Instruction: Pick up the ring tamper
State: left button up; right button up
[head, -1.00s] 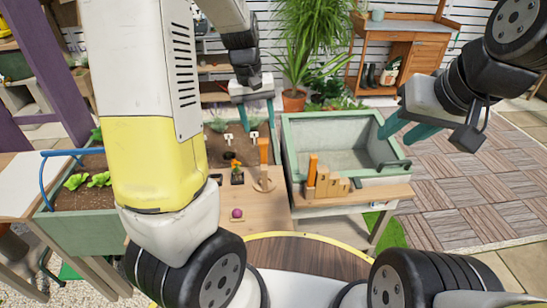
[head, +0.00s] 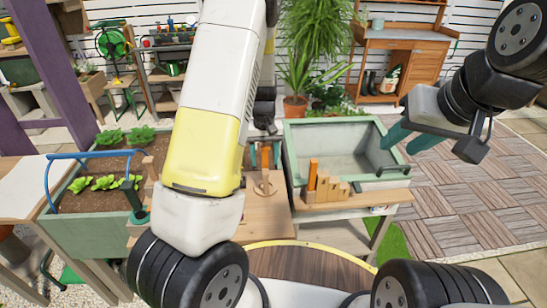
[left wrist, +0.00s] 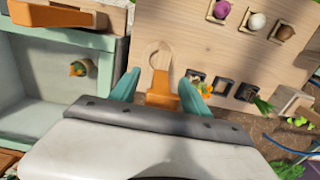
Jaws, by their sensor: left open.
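The ring tamper has an orange handle (head: 265,156) and a pale wooden ring foot (head: 264,188). It is on the wooden bench top, just left of the green basin. In the left wrist view its handle (left wrist: 160,92) lies between the two teal fingers, with the ring (left wrist: 157,55) beyond them. My left gripper (head: 265,150) is open around the handle, with a visible gap on each side in the wrist view. My right gripper (head: 398,143) is open and empty, above the right side of the basin. My left arm hides part of the bench.
The green basin (head: 292,146) stands right of the tamper. A stepped wooden block (head: 330,188) with an orange upright is on its front ledge. Balls in holders, including a purple one (left wrist: 222,8), and black square pots (left wrist: 222,85) sit near the tamper.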

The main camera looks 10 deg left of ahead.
pick_arm(q)
jog(key=shift+f, duration=0.1)
grip_shut()
dwell(0.4)
